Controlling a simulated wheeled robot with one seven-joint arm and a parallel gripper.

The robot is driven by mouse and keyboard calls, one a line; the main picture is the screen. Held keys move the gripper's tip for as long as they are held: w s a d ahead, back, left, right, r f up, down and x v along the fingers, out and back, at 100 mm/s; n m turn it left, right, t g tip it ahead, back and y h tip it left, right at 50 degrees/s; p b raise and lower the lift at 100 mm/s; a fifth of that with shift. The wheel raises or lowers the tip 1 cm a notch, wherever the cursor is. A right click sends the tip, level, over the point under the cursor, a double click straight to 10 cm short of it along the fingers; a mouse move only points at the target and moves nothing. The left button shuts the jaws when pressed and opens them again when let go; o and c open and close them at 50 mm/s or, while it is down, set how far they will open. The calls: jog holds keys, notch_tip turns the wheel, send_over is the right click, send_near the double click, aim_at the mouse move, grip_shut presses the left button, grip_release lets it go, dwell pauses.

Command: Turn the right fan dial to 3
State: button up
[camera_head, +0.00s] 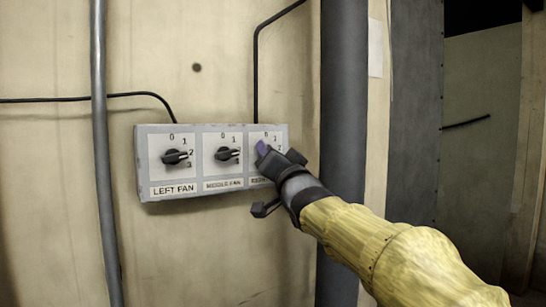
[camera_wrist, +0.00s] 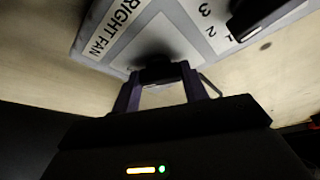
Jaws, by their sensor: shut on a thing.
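The grey control box (camera_head: 216,195) on the wall carries three labelled dials. The right fan dial (camera_wrist: 158,72) is a black knob between my two purple fingers in the wrist view. My gripper (camera_head: 264,150) is shut on it in front of the box's right end, and it also shows in the wrist view (camera_wrist: 160,84). In the head view my gripper hides the dial and most of the right label. The wrist view shows the RIGHT FAN label. The right dial's pointer setting cannot be made out.
The middle fan dial (camera_head: 227,154) is close to the left of my gripper. The left fan dial (camera_head: 176,157) is farther left. A thick dark pipe (camera_head: 344,110) stands right of the box, and a thinner pipe (camera_head: 100,120) stands at its left.

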jog(key=o, duration=1)
jog(key=shift+d, duration=0.1)
jog(key=b+v, duration=0.7)
jog(key=v, duration=1)
jog(key=shift+s+f+b, duration=0.1)
jog(key=shift+s+b, duration=0.05)
jog(key=shift+b, duration=0.2)
